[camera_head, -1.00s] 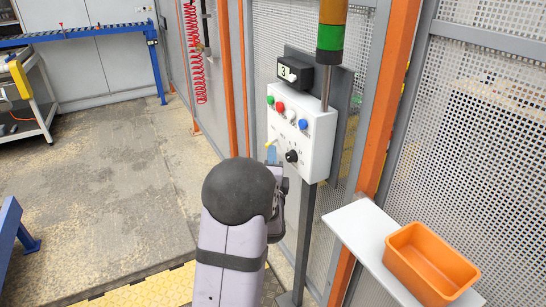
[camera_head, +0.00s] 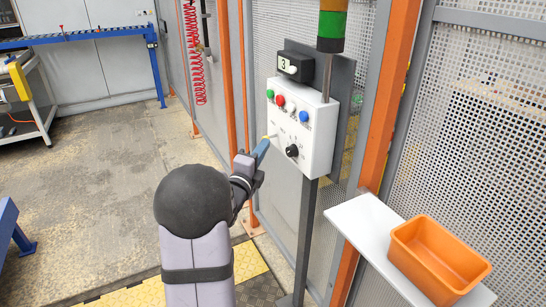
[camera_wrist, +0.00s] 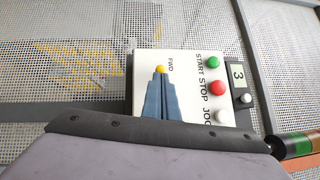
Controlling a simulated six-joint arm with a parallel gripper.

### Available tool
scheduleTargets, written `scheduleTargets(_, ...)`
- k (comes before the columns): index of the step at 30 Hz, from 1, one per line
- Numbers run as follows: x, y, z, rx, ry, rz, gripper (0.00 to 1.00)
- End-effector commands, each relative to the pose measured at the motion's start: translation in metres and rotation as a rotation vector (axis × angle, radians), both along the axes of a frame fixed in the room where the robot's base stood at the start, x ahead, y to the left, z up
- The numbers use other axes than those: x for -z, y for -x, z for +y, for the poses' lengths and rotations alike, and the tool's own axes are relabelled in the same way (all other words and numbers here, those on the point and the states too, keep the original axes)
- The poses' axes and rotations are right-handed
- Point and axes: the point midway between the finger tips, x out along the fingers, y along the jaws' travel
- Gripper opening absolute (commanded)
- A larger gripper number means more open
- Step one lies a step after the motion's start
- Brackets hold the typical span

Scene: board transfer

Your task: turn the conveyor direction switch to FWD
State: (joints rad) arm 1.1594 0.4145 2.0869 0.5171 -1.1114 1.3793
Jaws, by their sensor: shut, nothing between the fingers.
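The white control box (camera_head: 316,150) stands on a grey post. A small yellow-tipped lever (camera_head: 270,137) sits at its left side; in the wrist view the yellow tip (camera_wrist: 160,69) shows beside the FWD label (camera_wrist: 170,63). The lever's shaft is hidden behind my fingers, so its exact setting is hard to tell. My gripper (camera_head: 264,145) is shut and empty, its blue-grey fingers (camera_wrist: 160,80) right at the yellow tip. I cannot tell whether they touch it. A black knob (camera_head: 292,151) is to the right of the lever.
Green (camera_head: 270,94), red (camera_head: 281,100), white and blue (camera_head: 304,117) buttons sit above on the box. A black display (camera_head: 296,66) reading 3 is on top. A white shelf (camera_head: 350,218) with an orange bin (camera_head: 440,262) is at right. Mesh fencing stands behind.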

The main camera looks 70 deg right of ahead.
Motion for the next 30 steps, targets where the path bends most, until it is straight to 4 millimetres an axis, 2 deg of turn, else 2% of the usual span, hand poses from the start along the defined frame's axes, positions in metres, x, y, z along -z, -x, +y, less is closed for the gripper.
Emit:
scheduleTargets(11, 0.004, -0.019, -0.008, 0.02, 0.002, -0.002, 0.0)
scheduleTargets(20, 0.001, -0.019, -0.007, 0.02, 0.0, 0.0, 0.0)
scheduleTargets(26, 0.003, -0.027, 0.008, 0.018, 0.001, -0.001, 0.0)
scheduleTargets(30, 0.007, -0.036, 0.027, 0.017, 0.001, -0.001, 0.0)
